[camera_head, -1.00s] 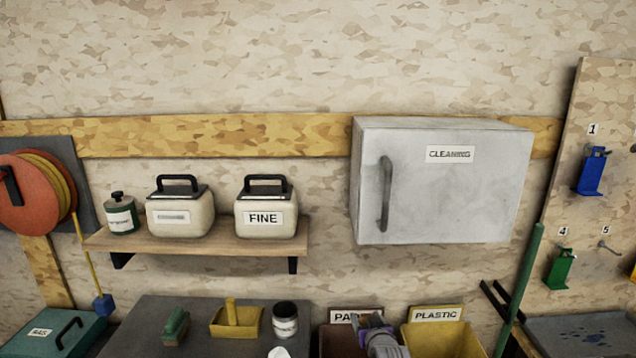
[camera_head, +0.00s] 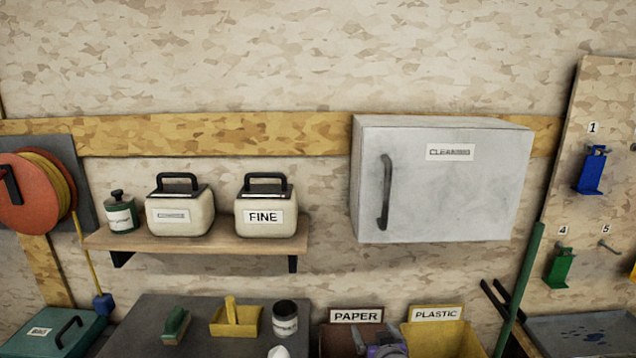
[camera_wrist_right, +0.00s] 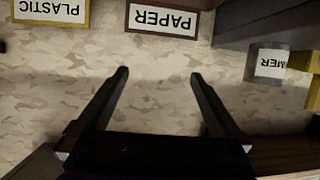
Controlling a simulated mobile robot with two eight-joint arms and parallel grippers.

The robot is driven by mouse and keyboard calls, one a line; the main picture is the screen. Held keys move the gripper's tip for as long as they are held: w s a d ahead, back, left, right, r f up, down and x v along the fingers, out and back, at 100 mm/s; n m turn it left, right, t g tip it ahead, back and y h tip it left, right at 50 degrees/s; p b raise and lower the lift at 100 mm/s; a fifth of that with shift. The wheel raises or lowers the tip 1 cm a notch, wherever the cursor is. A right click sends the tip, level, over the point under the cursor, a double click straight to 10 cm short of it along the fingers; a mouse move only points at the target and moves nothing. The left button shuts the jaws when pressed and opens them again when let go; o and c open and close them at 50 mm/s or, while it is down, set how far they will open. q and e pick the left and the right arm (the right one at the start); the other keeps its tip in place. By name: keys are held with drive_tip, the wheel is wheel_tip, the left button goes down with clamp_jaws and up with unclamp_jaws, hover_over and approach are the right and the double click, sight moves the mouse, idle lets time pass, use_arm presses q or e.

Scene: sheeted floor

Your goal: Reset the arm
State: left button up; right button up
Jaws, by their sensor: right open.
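My right gripper (camera_head: 376,340) shows at the bottom edge of the head view, in front of the brown bin marked PAPER (camera_head: 336,339). Only its top shows there; the rest is cut off by the frame. In the right wrist view the two dark fingers of this gripper (camera_wrist_right: 158,74) stand wide apart with nothing between them. The PAPER sign (camera_wrist_right: 163,20) appears upside down beyond the fingertips. My left gripper is in neither view.
A yellow bin marked PLASTIC (camera_head: 440,340) stands right of the PAPER bin. A grey CLEANING cabinet (camera_head: 450,195) hangs above.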

drive_tip(key=shift+v, duration=1.2)
drive_tip(key=shift+r, duration=0.1)
drive_tip(key=s+d+f+g, duration=0.1)
drive_tip(key=s+g, duration=0.1)
drive_tip(key=s, duration=0.9)
drive_tip(key=s+d+f+g+p, duration=0.1)
drive_tip(key=s+f+g, duration=0.1)
drive_tip(key=s, duration=0.9)
drive_tip(key=s+d+f+m+g+h+p, duration=0.1)
drive_tip(key=s+g, duration=0.3)
drive_tip(key=s, duration=0.7)
drive_tip(key=shift+s+d+f, duration=0.2)
drive_tip(key=shift+d+f, duration=0.15)
drive_tip(key=shift+d, duration=0.05)
